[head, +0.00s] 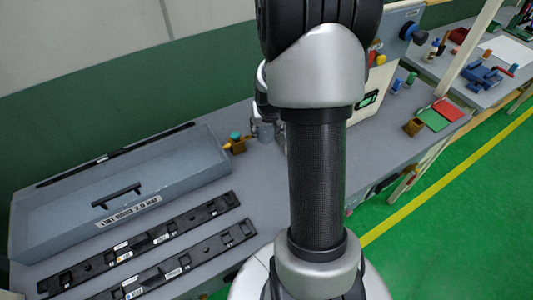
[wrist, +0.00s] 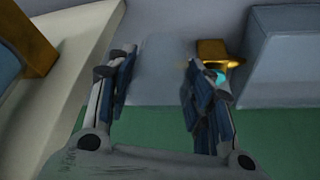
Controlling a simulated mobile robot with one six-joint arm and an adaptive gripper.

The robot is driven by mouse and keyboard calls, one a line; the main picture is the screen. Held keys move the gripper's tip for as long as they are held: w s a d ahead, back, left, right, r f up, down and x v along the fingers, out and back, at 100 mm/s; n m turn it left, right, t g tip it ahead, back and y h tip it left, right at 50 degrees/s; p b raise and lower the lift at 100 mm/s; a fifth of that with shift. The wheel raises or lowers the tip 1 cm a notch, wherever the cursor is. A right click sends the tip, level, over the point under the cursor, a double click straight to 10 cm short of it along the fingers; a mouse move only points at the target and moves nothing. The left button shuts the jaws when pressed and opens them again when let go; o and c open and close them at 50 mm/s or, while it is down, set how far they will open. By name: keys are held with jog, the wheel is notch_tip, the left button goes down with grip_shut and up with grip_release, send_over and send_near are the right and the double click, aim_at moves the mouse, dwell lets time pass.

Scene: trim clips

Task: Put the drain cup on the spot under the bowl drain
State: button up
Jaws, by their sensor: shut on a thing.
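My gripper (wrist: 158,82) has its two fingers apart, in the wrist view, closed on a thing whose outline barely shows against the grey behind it. In the head view my arm hides most of the gripper. A small grey cup-like thing (head: 265,131) shows just left of my arm, low over the bench; I take it to be the drain cup in my grip. The bowl drain and the spot under it cannot be made out in either view.
A brass-coloured block with a teal part (head: 236,143) stands close left of the grip; it also shows by the right finger in the wrist view (wrist: 222,50). A grey tray (head: 190,178) and black clip strips (head: 150,240) fill the bench's left. A pale machine (head: 372,100) stands behind my arm.

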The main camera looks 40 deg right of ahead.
notch_tip(320, 180, down, 7)
jog(key=shift+f+b, duration=0.1)
jog(key=shift+b, duration=0.75)
jog(key=shift+f+b, duration=1.35)
jog(key=shift+f, duration=0.65)
jog(key=shift+f, duration=0.1)
jog(key=shift+f, duration=0.15)
jog(key=o, duration=1)
jog(key=shift+r, duration=0.2)
